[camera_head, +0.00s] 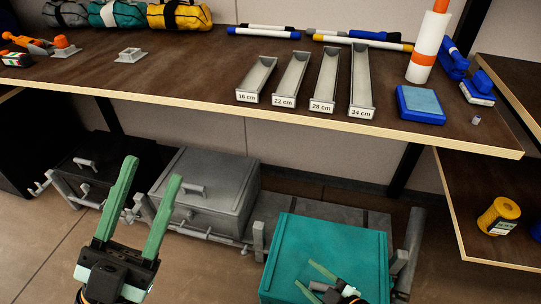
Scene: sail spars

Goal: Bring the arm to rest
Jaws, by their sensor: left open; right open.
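My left gripper (140,210) is at the lower left, with its two green fingers spread apart and nothing between them. It is in front of the shelf, over the floor and near the grey box. My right gripper (318,277) is at the bottom, in front of the teal box; its green fingers are apart and it looks empty. Most of the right arm is out of view. Neither gripper touches the shelf in this view.
The brown shelf (185,77) holds several labelled grey trays (291,79), spars (263,31), rolled bags (118,14) and a blue pad (420,103). Below stand a grey box (215,180) and a teal box (330,250). A yellow spool (499,215) sits on the right shelf.

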